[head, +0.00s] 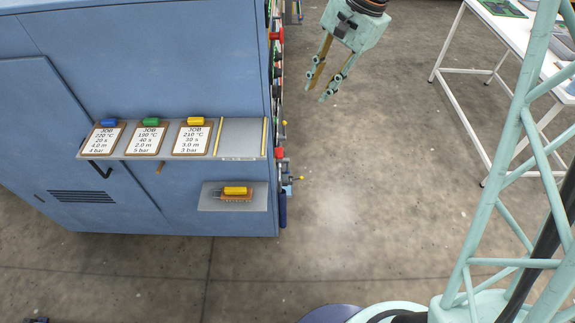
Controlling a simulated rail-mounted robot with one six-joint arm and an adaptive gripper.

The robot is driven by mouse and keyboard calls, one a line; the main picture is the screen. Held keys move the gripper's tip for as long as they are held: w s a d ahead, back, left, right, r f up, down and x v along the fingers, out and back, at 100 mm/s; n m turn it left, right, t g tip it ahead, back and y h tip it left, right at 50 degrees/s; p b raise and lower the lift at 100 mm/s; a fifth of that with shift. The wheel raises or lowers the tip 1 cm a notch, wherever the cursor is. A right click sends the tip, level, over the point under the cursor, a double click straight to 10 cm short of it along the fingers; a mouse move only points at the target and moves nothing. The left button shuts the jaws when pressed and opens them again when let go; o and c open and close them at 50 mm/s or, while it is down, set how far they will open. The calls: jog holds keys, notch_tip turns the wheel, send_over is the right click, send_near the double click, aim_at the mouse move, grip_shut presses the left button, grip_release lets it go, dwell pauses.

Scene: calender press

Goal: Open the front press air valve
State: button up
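The blue press cabinet (170,60) fills the left of the head view. Its right side is seen nearly edge-on, with small fittings along it. One yellow-tipped lever (298,178) sticks out low near the front corner, beside a blue fitting (287,190). Another yellow knob (284,123) shows higher up. I cannot tell which of these is the front press air valve, or how it is set. My gripper (315,95) hangs over the floor to the right of the cabinet, clear of the fittings. Its fingers point down, apart, with nothing seen between them.
A grey shelf (240,137) on the cabinet front holds several job cards. A smaller shelf (210,206) below holds a yellow and orange item (236,193). A white table (500,28) stands at upper right. The floor (380,180) between cabinet and table is clear.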

jog(key=w+a+f+m+p, duration=0.15)
jog(key=w+f, duration=0.25)
jog(key=f, duration=0.4)
jog(key=w+a+f+m, duration=0.1)
jog(key=w+f+m, duration=0.1)
jog(key=w+f, duration=0.5)
jog(key=m+g, duration=0.1)
jog(key=m, duration=0.3)
send_over(287, 171)
jog(key=w+d, duration=0.2)
jog(key=d, duration=0.3)
notch_tip(287, 171, down, 21)
jog(key=shift+s+d+f+y+p, duration=0.1)
jog(key=shift+s+d+y+p, duration=0.15)
jog(key=shift+y+p, duration=0.15)
jog(key=shift+f, duration=0.1)
jog(key=shift+s+b+x, duration=0.2)
jog(key=shift+b+x, duration=1.5)
jog(key=shift+x, duration=5.1)
jog(key=shift+c, duration=0.5)
jog(key=shift+a, duration=0.1)
grip_shut()
